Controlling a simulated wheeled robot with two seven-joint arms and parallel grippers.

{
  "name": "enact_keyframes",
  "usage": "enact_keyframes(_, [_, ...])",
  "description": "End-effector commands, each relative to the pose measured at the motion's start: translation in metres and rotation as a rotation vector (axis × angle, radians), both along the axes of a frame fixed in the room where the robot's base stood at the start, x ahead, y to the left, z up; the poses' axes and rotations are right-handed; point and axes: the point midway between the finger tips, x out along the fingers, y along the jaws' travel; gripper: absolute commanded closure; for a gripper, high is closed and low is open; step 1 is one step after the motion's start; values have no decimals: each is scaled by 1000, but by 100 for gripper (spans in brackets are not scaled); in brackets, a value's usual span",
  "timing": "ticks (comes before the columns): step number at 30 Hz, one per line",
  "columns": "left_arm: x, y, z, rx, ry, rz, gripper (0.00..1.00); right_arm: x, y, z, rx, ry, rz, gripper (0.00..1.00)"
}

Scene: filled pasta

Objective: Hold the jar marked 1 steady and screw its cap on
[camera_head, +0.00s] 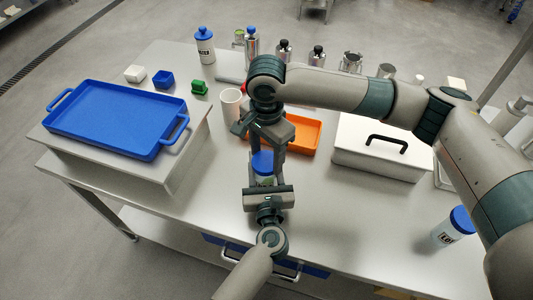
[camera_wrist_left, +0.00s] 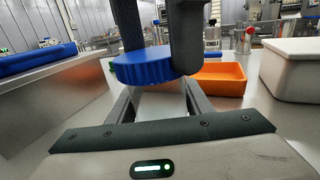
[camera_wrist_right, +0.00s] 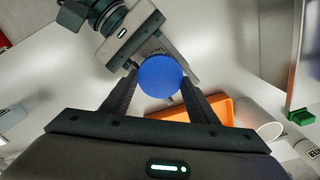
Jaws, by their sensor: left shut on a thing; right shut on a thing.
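The jar (camera_head: 264,181) stands upright near the table's front middle, partly hidden between my grippers. It also shows as a pale body in the left wrist view (camera_wrist_left: 160,103). I cannot read its mark. Its blue cap (camera_head: 262,162) sits at the jar's top; it also shows in the left wrist view (camera_wrist_left: 143,70) and from above in the right wrist view (camera_wrist_right: 160,77). I cannot tell how far it is threaded. My left gripper (camera_head: 265,184) is shut on the jar's body from the front. My right gripper (camera_head: 265,153) points down from above, shut on the cap.
An orange tray (camera_head: 304,150) lies just behind the jar, with a white cup (camera_head: 231,105) to its left. A white box (camera_head: 360,161) stands right. A blue tray (camera_head: 115,112) rests on a platform at left. Another blue-capped jar (camera_head: 455,226) stands at front right.

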Motion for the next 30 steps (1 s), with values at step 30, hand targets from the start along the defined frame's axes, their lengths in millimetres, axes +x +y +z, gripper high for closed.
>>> enact_keyframes(30, [0, 0, -1, 0, 1, 0, 100, -3, -1, 0, 0, 0, -737, 27])
